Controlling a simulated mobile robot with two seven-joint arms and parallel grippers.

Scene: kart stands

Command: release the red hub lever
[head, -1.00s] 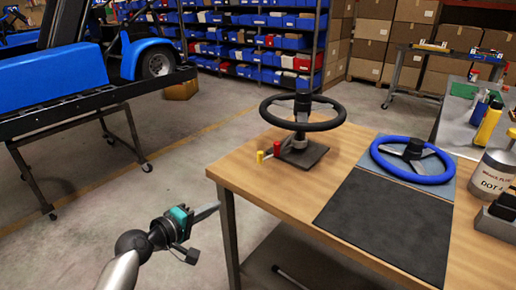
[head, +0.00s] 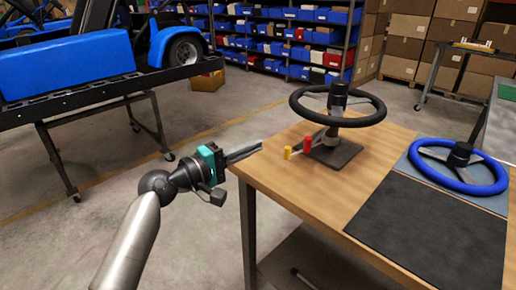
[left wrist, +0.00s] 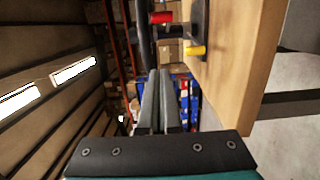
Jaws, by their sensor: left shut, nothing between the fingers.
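The red hub lever (head: 307,144) stands at the hub under the black steering wheel (head: 338,104), beside a yellow lever (head: 288,152). The wheel is mounted on a dark square base plate (head: 336,151) near the table's left corner. My left gripper (head: 258,146) is shut and empty, just left of the table edge, apart from both levers. In the left wrist view the closed fingers (left wrist: 160,100) point forward, with the red lever (left wrist: 161,17) above them and the yellow lever (left wrist: 196,51) to the upper right. My right gripper is not in view.
The wooden table (head: 290,185) also carries a black mat (head: 430,225) and a blue steering wheel (head: 458,166). A blue kart (head: 70,70) on a wheeled stand is at the left. Open floor lies between the stand and table.

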